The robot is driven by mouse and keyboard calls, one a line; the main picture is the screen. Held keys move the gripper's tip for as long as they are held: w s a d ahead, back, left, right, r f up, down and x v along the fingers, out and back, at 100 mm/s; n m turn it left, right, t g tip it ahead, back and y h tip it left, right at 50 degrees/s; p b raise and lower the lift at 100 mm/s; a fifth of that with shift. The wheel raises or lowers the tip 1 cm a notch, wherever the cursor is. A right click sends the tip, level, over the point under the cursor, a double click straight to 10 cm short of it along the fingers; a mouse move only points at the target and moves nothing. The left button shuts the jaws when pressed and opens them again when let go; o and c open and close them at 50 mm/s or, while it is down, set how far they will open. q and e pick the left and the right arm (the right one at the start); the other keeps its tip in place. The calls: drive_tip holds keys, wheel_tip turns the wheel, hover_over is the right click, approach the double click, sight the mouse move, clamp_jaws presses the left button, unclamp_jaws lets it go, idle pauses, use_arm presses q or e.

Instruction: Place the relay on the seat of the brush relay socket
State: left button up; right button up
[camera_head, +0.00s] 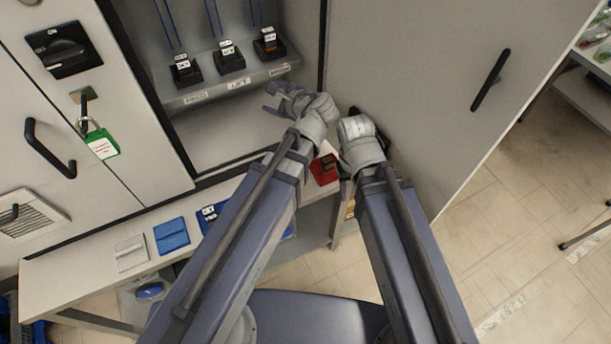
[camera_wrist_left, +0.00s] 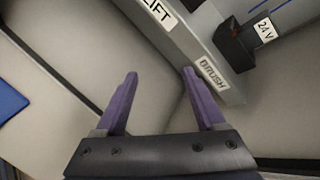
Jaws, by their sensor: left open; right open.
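The brush relay socket (camera_head: 269,48) is the right one of three dark sockets on the cabinet shelf, above the BRUSH label. In the left wrist view the dark socket (camera_wrist_left: 236,46) shows at upper right beside a 24 V label. A dark blue item with a white label (camera_head: 210,216), possibly a relay in a tray, lies on the bench, partly behind my left arm. My left gripper (camera_head: 274,99) is open and empty in front of the shelf, below the BRUSH label; its fingers (camera_wrist_left: 160,90) show apart. My right gripper (camera_head: 356,112) is open near the cabinet door, its fingers mostly hidden.
The bench holds a white block (camera_head: 131,253), a blue block (camera_head: 171,235) and a red box (camera_head: 324,169) between my forearms. The open cabinet door (camera_head: 430,80) stands close on the right. A green padlock (camera_head: 101,145) hangs at left. The cabinet floor below the shelf is clear.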

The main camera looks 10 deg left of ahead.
use_arm(q)
drive_tip(key=s+d+f+n+g+h, duration=0.4)
drive_tip(key=s+d+f+n, duration=0.1)
drive_tip(key=s, duration=0.4)
drive_tip(key=s+d+f+n+g+h, duration=0.3)
drive_tip(key=s+d+f+n+g, duration=0.2)
drive_tip(key=s+n, duration=0.4)
drive_tip(key=shift+s+d+f+h, duration=0.4)
drive_tip(key=shift+s+d+f, duration=0.15)
drive_tip(key=shift+d+f, duration=0.25)
